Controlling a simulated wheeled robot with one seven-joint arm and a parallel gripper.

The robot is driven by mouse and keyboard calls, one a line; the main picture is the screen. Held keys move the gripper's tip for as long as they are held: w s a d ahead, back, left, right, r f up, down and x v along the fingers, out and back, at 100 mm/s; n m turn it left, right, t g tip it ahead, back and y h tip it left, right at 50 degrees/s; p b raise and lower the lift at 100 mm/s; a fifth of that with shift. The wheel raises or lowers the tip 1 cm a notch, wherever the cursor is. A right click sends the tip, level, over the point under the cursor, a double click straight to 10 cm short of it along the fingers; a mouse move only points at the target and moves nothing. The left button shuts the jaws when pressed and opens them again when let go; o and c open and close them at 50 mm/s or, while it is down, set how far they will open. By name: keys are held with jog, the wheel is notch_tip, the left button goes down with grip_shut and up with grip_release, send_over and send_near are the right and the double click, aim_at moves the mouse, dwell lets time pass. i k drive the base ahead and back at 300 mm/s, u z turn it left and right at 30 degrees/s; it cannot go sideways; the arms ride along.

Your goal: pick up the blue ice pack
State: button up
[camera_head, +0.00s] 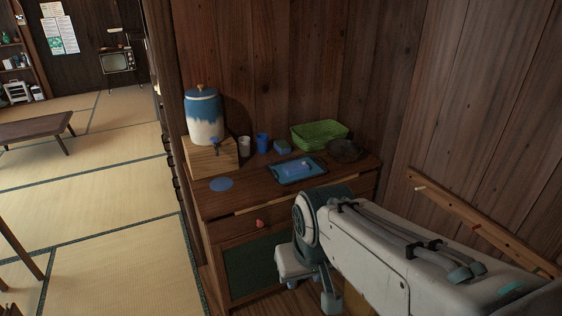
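A flat, light-blue slab, which looks like the blue ice pack (299,168), lies on a darker blue tray (287,181) on top of the wooden cabinet. My white arm reaches in from the lower right and bends down at a round joint in front of the cabinet. The parts at its lower end, around my gripper (310,288), hang below the cabinet top, well short of the tray and apart from the ice pack. The fingers are not clear enough to show whether they are open or shut.
Behind the tray stand a white cup (244,146), a blue cup (263,142), a small blue block (282,147), a green basket (319,134) and a dark bowl (344,150). A blue-and-white dispenser (203,117) stands on a wooden box (209,157). A blue disc (221,184) lies at front left.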

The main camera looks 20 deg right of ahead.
aim_at(300, 167)
jog(key=z, duration=0.55)
jog(key=i, duration=1.65)
jog(key=u, duration=0.3)
